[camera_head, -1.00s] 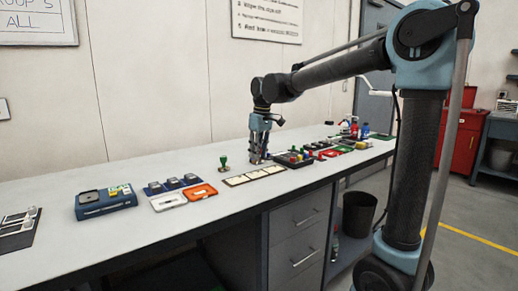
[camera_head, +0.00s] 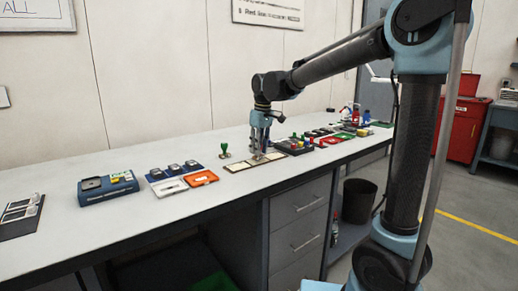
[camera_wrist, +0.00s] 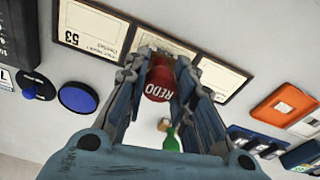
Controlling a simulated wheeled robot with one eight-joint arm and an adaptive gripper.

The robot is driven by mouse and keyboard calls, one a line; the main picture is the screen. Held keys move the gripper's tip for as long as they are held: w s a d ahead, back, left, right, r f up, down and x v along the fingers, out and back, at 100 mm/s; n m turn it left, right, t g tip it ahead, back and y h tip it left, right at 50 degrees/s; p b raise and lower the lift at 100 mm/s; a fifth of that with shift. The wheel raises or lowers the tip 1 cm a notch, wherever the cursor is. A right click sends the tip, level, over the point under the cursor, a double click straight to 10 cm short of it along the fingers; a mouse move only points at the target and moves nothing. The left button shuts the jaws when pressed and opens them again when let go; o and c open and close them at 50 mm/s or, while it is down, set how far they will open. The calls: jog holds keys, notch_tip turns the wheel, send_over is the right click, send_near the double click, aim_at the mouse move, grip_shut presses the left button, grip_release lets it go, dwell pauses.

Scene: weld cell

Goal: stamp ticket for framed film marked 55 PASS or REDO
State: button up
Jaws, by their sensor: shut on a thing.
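My gripper (camera_wrist: 160,75) is shut on a red stamp (camera_wrist: 158,82) lettered REDO. It points down over the row of tickets, and in the head view my gripper (camera_head: 260,150) is at the middle to right part of that row. In the wrist view a ticket marked 53 (camera_wrist: 95,38) lies left. The middle ticket (camera_wrist: 150,40) is partly hidden behind the stamp and fingers, its number unreadable. Another ticket (camera_wrist: 222,78) lies right. I cannot tell if the stamp touches the middle ticket. A green stamp (camera_head: 224,150) stands behind the row. I cannot read 55 anywhere.
A dark tray with coloured pieces (camera_head: 294,148) stands right of my gripper. A round blue pad (camera_wrist: 78,97) lies near the tickets. The front bench strip is clear.

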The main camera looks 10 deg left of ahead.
jog(key=shift+f, duration=0.5)
dwell(1.2)
jog(key=shift+r, duration=0.15)
jog(key=shift+r, duration=3.35)
jog(key=shift+s, duration=0.1)
